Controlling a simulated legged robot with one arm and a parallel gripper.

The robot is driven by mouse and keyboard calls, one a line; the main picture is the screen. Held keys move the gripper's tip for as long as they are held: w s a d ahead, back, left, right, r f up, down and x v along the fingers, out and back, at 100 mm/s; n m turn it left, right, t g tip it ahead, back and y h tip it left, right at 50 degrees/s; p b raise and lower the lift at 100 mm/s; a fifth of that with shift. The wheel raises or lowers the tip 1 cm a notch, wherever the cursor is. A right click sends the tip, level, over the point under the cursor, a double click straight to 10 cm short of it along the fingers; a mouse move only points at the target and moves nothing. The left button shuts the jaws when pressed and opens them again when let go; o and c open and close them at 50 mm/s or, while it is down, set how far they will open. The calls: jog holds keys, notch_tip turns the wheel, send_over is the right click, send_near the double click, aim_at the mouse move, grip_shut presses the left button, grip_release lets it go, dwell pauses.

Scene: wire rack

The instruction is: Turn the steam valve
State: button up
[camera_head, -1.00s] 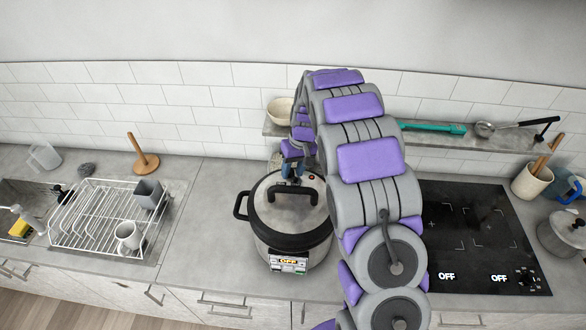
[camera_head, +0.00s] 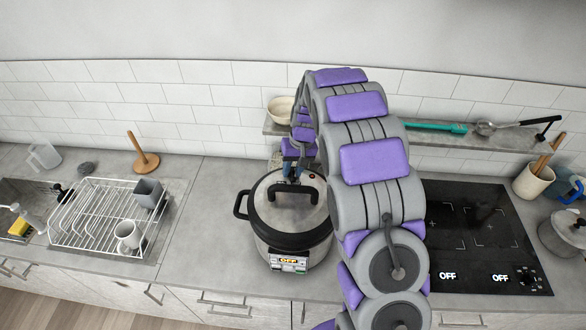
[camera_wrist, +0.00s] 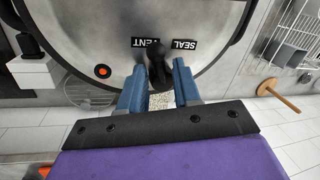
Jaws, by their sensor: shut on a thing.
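The steam valve (camera_wrist: 157,70) is a small black lever on the grey lid of the pressure cooker (camera_head: 289,240). In the wrist view its tip lies by the VENT label (camera_wrist: 143,42), with the SEAL label (camera_wrist: 184,44) to the right. My gripper (camera_wrist: 157,92) has its blue fingers on both sides of the valve and is shut on it. In the head view my gripper (camera_head: 293,170) is at the back of the lid, behind the black lid handle, and the valve is hidden.
The cooker's display reads OFF. A red-orange button (camera_wrist: 102,71) sits on the lid. A shelf (camera_head: 270,128) with a bowl (camera_head: 281,109) is on the wall behind. The dish rack (camera_head: 105,218) stands at left, the black cooktop (camera_head: 480,235) at right. Counter left of the cooker is clear.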

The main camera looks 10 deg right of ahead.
jog(key=m, duration=0.3)
jog(key=shift+s+a+t, duration=0.1)
jog(key=shift+a+t, duration=0.2)
jog(key=shift+a+m+t+h, duration=0.15)
jog(key=shift+m+t, duration=0.1)
jog(key=shift+m, duration=1)
jog(key=shift+a+m+t+h, duration=0.15)
jog(key=shift+m+t, duration=0.1)
jog(key=shift+m, duration=1)
jog(key=o, duration=0.7)
jog(key=shift+o, duration=0.2)
jog(key=b+v, duration=0.1)
jog(key=v, duration=1.6)
jog(key=shift+r, duration=0.1)
